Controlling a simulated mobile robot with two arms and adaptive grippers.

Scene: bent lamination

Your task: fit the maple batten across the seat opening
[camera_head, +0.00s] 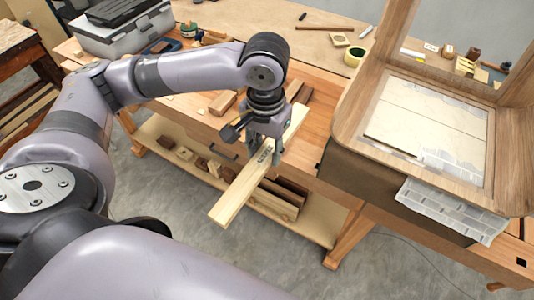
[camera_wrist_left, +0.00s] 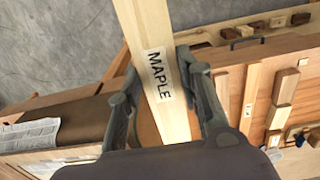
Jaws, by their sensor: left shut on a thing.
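The maple batten (camera_head: 236,193) is a long pale strip held in the air at the bench's front edge, slanting from lower left to upper right. My left gripper (camera_head: 263,148) is shut on it near its middle. In the left wrist view the batten (camera_wrist_left: 148,28) passes between the two fingers of the gripper (camera_wrist_left: 160,78), and its MAPLE label faces the camera. The bent wooden seat frame (camera_head: 345,125) stands on the bench to the right, apart from the batten. Its opening shows a pale panel inside. My right gripper is out of view.
A workbench (camera_head: 325,90) runs under the frame, with several wood blocks (camera_head: 222,103) on it. A grey toolbox (camera_head: 118,30) sits at the back left. A lower shelf (camera_head: 160,130) holds more blocks.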

